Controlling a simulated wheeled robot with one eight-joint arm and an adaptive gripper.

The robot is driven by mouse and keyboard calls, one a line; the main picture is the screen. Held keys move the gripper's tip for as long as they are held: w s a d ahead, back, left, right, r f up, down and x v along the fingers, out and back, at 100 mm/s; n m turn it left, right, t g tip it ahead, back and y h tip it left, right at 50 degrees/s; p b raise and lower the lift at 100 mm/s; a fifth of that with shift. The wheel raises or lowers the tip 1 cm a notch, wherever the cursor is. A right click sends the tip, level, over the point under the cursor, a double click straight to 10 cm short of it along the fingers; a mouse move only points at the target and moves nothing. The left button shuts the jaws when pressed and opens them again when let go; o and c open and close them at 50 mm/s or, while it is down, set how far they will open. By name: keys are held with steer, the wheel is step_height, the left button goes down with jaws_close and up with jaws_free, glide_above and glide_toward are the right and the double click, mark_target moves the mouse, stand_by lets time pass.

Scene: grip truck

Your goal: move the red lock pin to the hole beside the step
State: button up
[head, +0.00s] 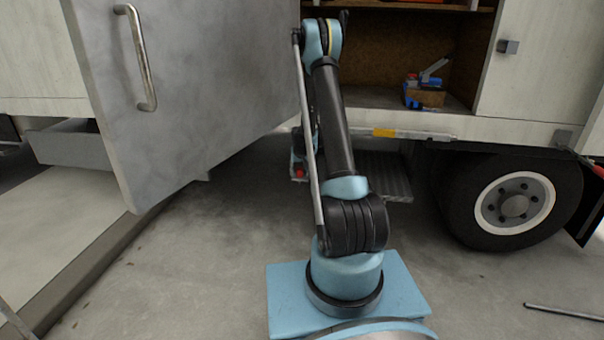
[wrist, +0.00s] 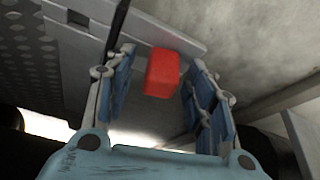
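The red lock pin shows in the wrist view as a red block (wrist: 162,72) between the fingers of my gripper (wrist: 160,58). The fingers stand apart, with a visible gap between the left pad and the red block; the right pad looks close to it. In the head view a small red end (head: 299,173) shows low under the truck's side, beside my arm, which hides most of my gripper. The dark ribbed step (head: 385,178) hangs under the truck's sill, right of the gripper. A grey bar (wrist: 150,32) with a dark square opening (wrist: 78,18) lies beyond the pin.
A large grey door (head: 200,90) with a handle stands open at the left. An open compartment (head: 385,60) holds a blue-handled tool on a brown block (head: 426,96). A wheel (head: 512,203) is at the right. A rod (head: 565,312) lies on the otherwise mostly clear floor.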

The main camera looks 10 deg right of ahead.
steer(key=shift+r, duration=0.1)
steer(key=shift+r, duration=0.2)
steer(key=v, duration=1.1)
steer(key=s+d+r+g, duration=0.1)
steer(key=s+r, duration=0.7)
steer(key=s, duration=0.4)
steer(key=s+r, duration=0.8)
steer(key=s, duration=0.5)
steer(key=s+f, duration=0.2)
steer(key=s, duration=1.1)
steer(key=s+f+g, duration=0.1)
steer(key=s+f, duration=0.2)
steer(key=s, duration=1.1)
steer(key=shift+d+n, duration=0.25)
steer(key=shift+n, duration=0.15)
